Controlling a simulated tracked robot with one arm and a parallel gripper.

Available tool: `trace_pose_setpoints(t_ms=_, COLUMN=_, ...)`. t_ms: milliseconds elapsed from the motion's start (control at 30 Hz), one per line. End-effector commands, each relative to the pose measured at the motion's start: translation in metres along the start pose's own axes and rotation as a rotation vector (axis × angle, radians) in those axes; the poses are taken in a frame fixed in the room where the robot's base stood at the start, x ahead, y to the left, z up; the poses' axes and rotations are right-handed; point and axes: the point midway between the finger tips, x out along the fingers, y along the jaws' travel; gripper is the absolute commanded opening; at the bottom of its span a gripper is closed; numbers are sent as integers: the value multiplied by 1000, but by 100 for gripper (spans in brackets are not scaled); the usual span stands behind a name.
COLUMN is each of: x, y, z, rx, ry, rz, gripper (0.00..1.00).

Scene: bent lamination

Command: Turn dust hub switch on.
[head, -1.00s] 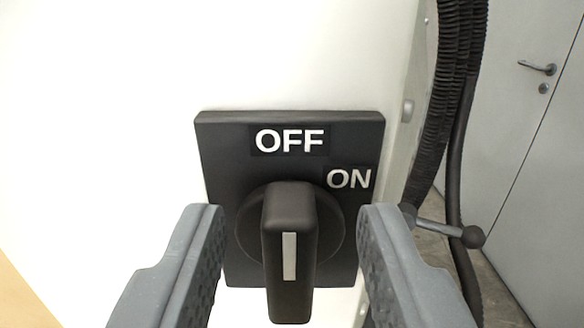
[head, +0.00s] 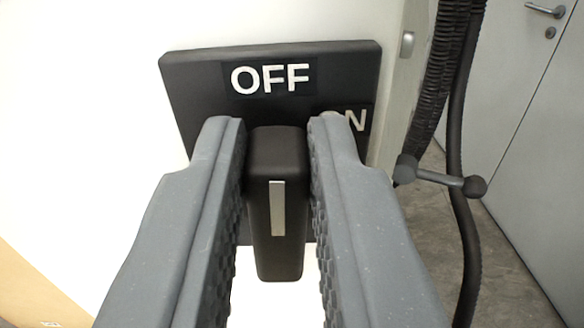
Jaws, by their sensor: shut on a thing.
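The dust hub switch is a black plate (head: 200,85) on a white panel, with a black rotary handle (head: 278,250) that has a light stripe. The white OFF label (head: 271,78) is above the handle, and the ON label (head: 354,120) is at the upper right, partly hidden by my right finger. The handle stands upright, its stripe in line with OFF. My gripper (head: 278,145) is shut on the handle, with one grey padded finger on each side. The dial behind the handle is hidden.
Black corrugated hoses (head: 445,90) hang to the right of the switch. A bar with dark round ends (head: 440,178) sticks out near them. A grey door (head: 530,110) with a lever handle stands at the far right, above bare floor (head: 430,235).

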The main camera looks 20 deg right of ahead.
Motion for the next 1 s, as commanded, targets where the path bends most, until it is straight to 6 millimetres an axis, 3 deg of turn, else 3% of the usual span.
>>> trace_pose_setpoints(t_ms=300, x=-2, y=7, z=12, rx=203, ry=-11, rz=4, gripper=0)
trace_pose_setpoints(t_ms=1000, x=-1, y=21, z=21, rx=821, ry=-12, rz=8, gripper=0)
